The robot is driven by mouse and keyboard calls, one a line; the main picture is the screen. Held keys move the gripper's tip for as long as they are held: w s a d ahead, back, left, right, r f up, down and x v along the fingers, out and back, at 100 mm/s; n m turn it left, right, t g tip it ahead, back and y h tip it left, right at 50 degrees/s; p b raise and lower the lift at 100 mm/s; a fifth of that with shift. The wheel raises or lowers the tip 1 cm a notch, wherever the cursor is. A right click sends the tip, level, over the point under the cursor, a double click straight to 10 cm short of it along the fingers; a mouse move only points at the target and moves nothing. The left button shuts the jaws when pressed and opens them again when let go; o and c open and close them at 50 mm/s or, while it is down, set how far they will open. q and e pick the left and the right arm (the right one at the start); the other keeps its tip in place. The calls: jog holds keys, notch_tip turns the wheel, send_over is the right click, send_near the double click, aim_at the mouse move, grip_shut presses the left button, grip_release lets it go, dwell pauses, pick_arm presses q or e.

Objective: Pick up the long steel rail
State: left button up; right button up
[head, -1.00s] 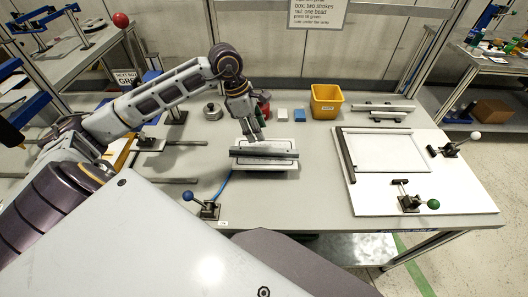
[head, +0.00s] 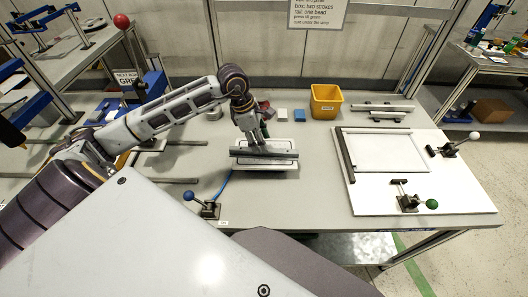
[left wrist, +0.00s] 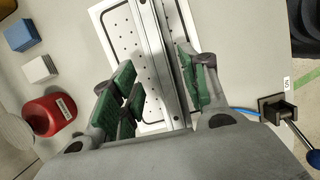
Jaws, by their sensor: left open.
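The long steel rail (head: 264,152) lies across a pale perforated tray (head: 262,166) on the bench. In the left wrist view the rail (left wrist: 156,45) runs lengthwise over the tray (left wrist: 118,30). My left gripper (head: 256,141) is above the rail, pointing down. In the left wrist view its green-padded fingers (left wrist: 158,82) are open, one on each side of the rail, with gaps between pads and rail. The fingertips' exact height over the tray is hard to tell. My right gripper is not in view.
A yellow bin (head: 326,101), a blue block (head: 300,115) and a white block (head: 283,115) stand behind the tray. A red container (left wrist: 47,115) is near the gripper. A blue-knobbed clamp (head: 207,207) stands in front. A white board with a frame (head: 384,170) lies right.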

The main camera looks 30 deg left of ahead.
pick_arm(q)
jog(key=shift+p+x, duration=0.35)
jog(key=shift+x, duration=1.55)
jog(key=shift+s+a, duration=0.1)
grip_shut()
notch_tip(320, 180, up, 10)
jog(key=b, duration=0.1)
